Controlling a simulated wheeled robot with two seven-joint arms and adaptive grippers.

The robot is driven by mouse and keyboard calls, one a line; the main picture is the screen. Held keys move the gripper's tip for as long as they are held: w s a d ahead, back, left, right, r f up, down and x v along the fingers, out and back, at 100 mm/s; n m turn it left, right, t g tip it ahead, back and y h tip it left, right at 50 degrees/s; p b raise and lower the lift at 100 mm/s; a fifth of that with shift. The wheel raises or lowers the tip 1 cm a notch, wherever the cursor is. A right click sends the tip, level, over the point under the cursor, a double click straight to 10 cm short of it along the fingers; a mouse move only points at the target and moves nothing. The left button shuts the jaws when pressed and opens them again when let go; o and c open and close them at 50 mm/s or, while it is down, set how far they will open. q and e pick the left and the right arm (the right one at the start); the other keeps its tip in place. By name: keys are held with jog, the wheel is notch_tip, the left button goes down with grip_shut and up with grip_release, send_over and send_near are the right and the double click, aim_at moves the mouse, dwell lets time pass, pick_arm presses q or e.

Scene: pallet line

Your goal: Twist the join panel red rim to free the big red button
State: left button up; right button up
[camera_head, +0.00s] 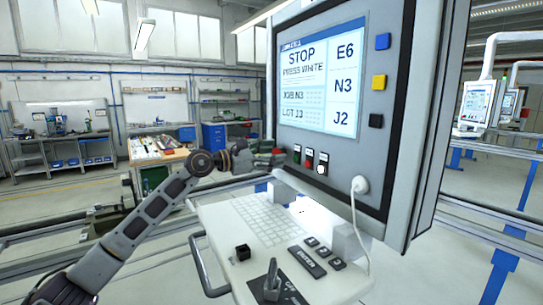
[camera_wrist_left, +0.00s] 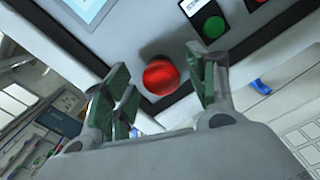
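The join panel (camera_head: 398,130) is a large grey box with a lit screen (camera_head: 322,75) reading "STOP PRESS WHITE". The big red button (camera_wrist_left: 160,77) is round and sits on the panel's lower face in the left wrist view. A separate rim around it cannot be made out. My left gripper (camera_head: 268,159) is at the panel's lower left corner in the head view and largely covers the button there. In the left wrist view its green-padded fingers (camera_wrist_left: 165,78) are open, one on each side of the button, with visible gaps. My right gripper is not in view.
Small green (camera_head: 297,149), red (camera_head: 309,158) and white (camera_head: 322,164) buttons sit right of my gripper. A keyboard shelf (camera_head: 215,217) with a lever (camera_head: 271,278) juts out below; a white cable (camera_head: 361,230) hangs alongside.

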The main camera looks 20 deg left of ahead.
pick_arm(q)
jog(key=v, duration=1.2)
dwell(0.9)
jog(key=shift+a, duration=0.1)
dwell(0.6)
